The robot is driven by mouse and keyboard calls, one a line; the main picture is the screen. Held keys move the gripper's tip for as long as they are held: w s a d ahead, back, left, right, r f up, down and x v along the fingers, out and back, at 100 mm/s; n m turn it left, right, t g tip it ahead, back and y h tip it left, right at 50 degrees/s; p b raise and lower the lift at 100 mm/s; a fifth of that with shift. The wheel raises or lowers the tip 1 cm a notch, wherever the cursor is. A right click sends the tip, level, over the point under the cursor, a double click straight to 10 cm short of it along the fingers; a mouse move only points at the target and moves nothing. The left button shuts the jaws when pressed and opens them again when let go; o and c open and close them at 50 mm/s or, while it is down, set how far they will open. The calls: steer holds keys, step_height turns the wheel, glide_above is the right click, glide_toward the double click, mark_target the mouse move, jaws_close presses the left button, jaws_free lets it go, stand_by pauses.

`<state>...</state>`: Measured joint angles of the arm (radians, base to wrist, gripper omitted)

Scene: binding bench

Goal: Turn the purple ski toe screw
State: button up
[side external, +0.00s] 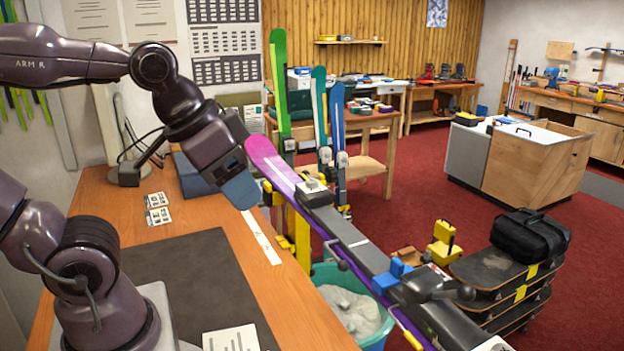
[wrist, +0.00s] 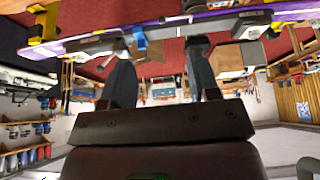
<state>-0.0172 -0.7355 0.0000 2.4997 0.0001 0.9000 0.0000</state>
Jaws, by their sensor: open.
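The purple ski (side external: 287,177) with its pink tip runs diagonally from beside my gripper toward the lower right. In the wrist view the ski (wrist: 215,22) crosses the top of the picture. A grey-white binding piece (side external: 314,193) sits on it nearer the tip, and a larger dark binding piece (side external: 430,284) sits farther down. I cannot make out a screw on either. My gripper (side external: 240,190) is left of the ski tip, over the bench edge. In the wrist view my gripper (wrist: 160,52) has its two dark fingers apart, with nothing between them.
Yellow supports (side external: 300,238) stand by the ski, and a blue clamp (side external: 393,275) sits beside the dark binding. A teal bin (side external: 352,305) is under the ski. The wooden bench (side external: 190,222) carries a dark mat (side external: 185,285) and cards. Stacked boards with a black bag (side external: 530,236) stand right.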

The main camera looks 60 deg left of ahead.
steer(key=w+a+n+g, duration=0.2)
steer(key=w+a+g, duration=0.1)
steer(key=w+a, duration=0.9)
steer(key=m+g, duration=0.2)
steer(key=m, duration=0.1)
glide_toward(312, 180)
step_height(312, 180, down, 9)
steer(key=shift+w, duration=0.15)
steer(key=shift+c, duration=0.3)
steer(key=c, duration=0.9)
